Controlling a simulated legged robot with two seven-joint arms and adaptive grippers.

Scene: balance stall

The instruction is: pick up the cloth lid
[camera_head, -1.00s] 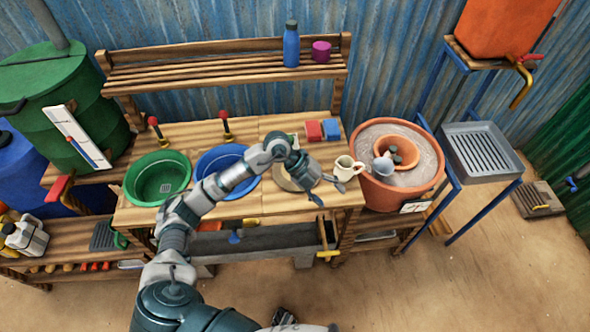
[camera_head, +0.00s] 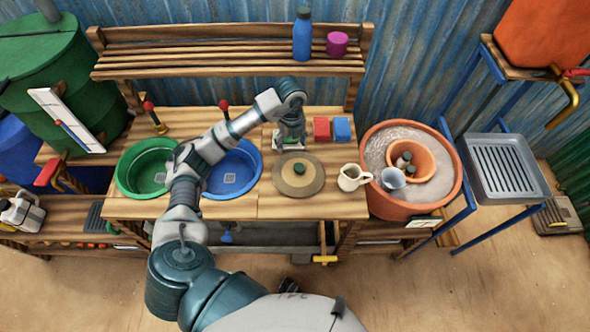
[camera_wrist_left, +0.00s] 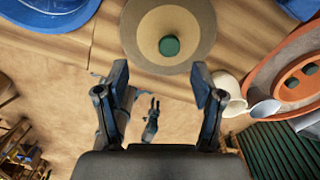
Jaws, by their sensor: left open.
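A cream jug (camera_head: 352,178) stands close right of the lid. A blue basin (camera_head: 247,182) and a green basin (camera_head: 131,178) are to the left. Red (camera_head: 321,128) and blue (camera_head: 342,129) blocks lie behind. A large orange pot (camera_head: 394,204) stands at the right.

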